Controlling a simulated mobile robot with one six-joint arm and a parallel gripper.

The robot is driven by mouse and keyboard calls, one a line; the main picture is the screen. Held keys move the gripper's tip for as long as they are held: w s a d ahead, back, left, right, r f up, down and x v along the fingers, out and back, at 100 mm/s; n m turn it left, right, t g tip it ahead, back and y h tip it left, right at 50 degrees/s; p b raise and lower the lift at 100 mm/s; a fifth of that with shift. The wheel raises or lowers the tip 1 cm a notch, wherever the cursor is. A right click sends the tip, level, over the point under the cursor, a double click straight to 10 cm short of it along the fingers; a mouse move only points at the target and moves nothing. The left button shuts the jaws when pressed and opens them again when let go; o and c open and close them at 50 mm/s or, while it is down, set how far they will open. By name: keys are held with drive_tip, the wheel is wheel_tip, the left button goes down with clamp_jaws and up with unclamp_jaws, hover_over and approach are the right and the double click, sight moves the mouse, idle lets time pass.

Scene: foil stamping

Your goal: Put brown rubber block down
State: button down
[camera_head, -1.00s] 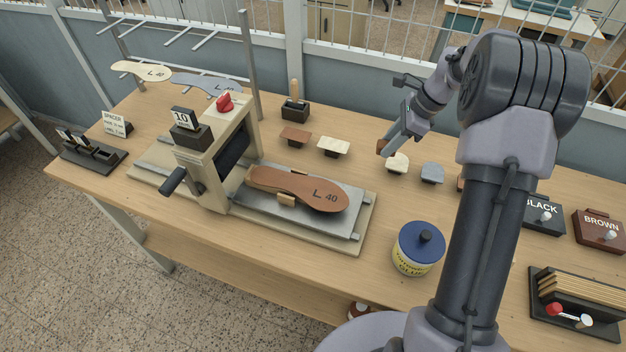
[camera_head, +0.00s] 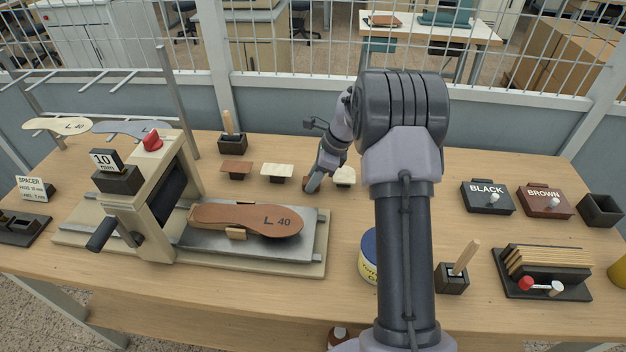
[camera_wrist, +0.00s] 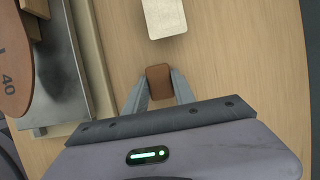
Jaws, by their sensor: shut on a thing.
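The brown rubber block (camera_wrist: 159,82) is clamped between the two fingers of my gripper (camera_wrist: 159,92) in the wrist view. In the head view the block (camera_head: 311,186) shows small at the tip of my gripper (camera_head: 317,179), low over the table between a cream pad (camera_head: 277,169) and a rounded cream pad (camera_head: 346,175). A cream pad also lies just ahead of the block in the wrist view (camera_wrist: 164,17). I cannot tell whether the block touches the tabletop.
A stamping press (camera_head: 150,190) with a brown sole (camera_head: 245,219) on its bed stands to the left. A brown pad (camera_head: 236,167) lies behind the bed. A blue-lidded jar (camera_head: 368,258) is partly hidden by my arm.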

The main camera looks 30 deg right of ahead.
drive_tip(key=c, duration=1)
unclamp_jaws()
drive_tip(key=shift+f, duration=0.1)
drive_tip(key=shift+c, duration=0.2)
